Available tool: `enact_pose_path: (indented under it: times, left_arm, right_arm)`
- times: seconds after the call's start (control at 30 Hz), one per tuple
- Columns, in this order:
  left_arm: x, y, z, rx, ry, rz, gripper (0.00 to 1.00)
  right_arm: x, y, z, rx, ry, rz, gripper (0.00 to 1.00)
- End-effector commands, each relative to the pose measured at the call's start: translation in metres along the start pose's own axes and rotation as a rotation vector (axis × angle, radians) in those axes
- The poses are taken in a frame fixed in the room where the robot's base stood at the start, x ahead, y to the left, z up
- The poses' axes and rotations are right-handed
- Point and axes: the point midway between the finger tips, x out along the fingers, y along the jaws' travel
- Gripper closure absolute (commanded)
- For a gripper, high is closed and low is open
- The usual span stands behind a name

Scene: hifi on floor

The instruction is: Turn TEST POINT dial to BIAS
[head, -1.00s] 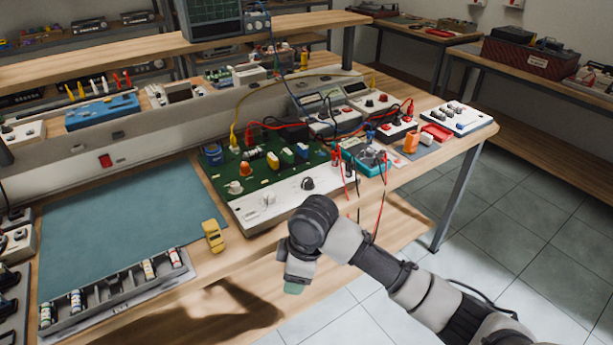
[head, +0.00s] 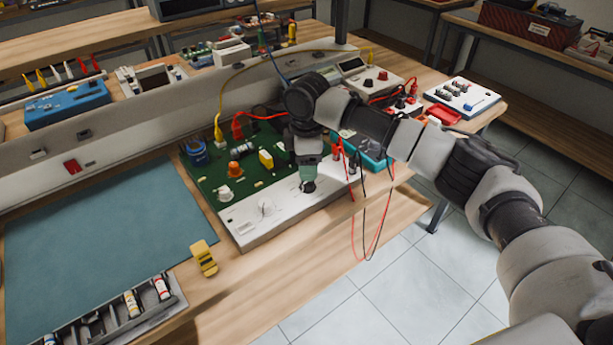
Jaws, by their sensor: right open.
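The training board has a green upper part (head: 205,178) and a white front panel (head: 250,218). A black dial (head: 308,187) sits on the white panel, just below my right gripper (head: 307,174). The gripper points down at the dial, with greenish fingers and open jaws. The fingers hide part of the dial, and I cannot tell whether they touch it. The panel lettering, BIAS included, and the dial's pointer are too small to read. My left gripper is not in view.
Red and black leads (head: 365,235) hang over the bench's front edge, right of the gripper. A yellow lead (head: 218,120) and a red lead (head: 262,116) rise behind the board. A yellow object (head: 204,257) lies left of it, beside a blue-green mat (head: 105,245).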

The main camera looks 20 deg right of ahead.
Motion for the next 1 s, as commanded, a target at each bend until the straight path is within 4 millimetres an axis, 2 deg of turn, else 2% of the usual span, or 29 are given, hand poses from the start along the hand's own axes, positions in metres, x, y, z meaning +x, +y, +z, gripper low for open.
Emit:
enact_pose_path:
  times: [0.03, 0.13, 0.3, 0.43, 0.7, 1.0]
  left_arm:
    - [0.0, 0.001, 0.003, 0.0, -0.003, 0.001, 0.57]
    - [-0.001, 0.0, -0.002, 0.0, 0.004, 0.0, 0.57]
    - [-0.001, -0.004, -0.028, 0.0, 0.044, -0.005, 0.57]
    - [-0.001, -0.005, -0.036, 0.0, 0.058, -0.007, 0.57]
    - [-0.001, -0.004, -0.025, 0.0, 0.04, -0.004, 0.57]
    - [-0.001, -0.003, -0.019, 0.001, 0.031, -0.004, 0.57]
  right_arm:
    - [0.011, 0.0, 0.001, 0.001, -0.002, -0.002, 0.42]
    - [0.028, 0.0, 0.001, 0.001, -0.002, -0.001, 0.42]
    - [0.047, 0.0, 0.0, 0.001, 0.0, 0.001, 0.42]
    - [0.054, 0.0, 0.0, 0.001, -0.001, 0.001, 0.42]
    - [0.054, 0.0, 0.0, 0.0, 0.0, 0.001, 0.44]
    - [0.054, 0.0, 0.0, 0.0, 0.0, 0.001, 0.9]
